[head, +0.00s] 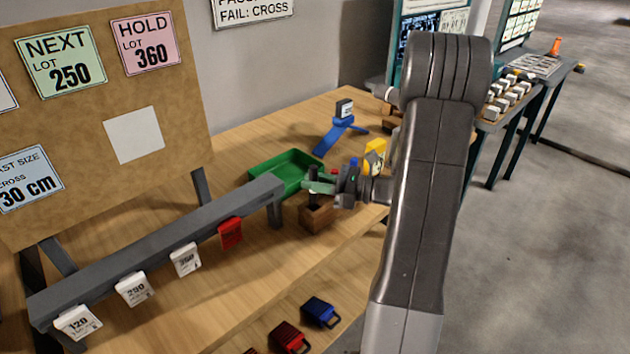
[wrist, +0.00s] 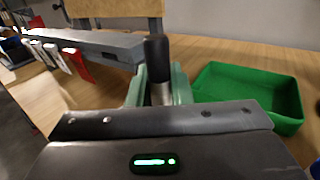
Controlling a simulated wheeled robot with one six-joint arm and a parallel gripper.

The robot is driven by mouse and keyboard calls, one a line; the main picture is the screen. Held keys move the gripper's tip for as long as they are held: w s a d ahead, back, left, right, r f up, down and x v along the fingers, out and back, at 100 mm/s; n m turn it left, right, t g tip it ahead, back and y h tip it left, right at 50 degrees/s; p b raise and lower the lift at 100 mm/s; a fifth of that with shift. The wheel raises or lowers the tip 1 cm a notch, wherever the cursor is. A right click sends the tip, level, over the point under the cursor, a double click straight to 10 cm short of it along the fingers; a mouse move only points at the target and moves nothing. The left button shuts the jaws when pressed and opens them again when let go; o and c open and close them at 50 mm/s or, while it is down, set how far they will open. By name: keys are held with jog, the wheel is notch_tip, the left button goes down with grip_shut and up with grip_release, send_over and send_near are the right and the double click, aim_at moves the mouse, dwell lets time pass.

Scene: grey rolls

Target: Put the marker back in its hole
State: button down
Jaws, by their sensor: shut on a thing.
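My gripper (head: 314,187) has pale green fingers and is shut on the marker. In the wrist view the gripper (wrist: 159,95) holds the marker (wrist: 157,60) upright, its black upper part and silvery lower part showing between the fingers. In the head view only a small dark bit of the marker (head: 313,173) shows at the fingers. A brown wooden block (head: 319,216) stands on the bench just below the gripper. I cannot make out its hole, or whether the marker's lower end touches the block.
A green tray (head: 268,168) lies behind the gripper, and also in the wrist view (wrist: 240,88). A grey rail (head: 160,240) with white tags and a red tag (head: 230,233) runs to the left. A blue stand (head: 335,133) is farther back.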

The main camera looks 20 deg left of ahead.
aim_at(315, 201)
jog(key=shift+f+b, duration=1.25)
jog(key=shift+f, duration=1.05)
jog(key=c, duration=1.2)
grip_release()
jog(key=shift+c, duration=0.2)
jog(key=w+d, duration=0.2)
jog(key=d, duration=1.1)
jog(key=shift+w+d, duration=0.3)
jog(key=shift+a, duration=0.15)
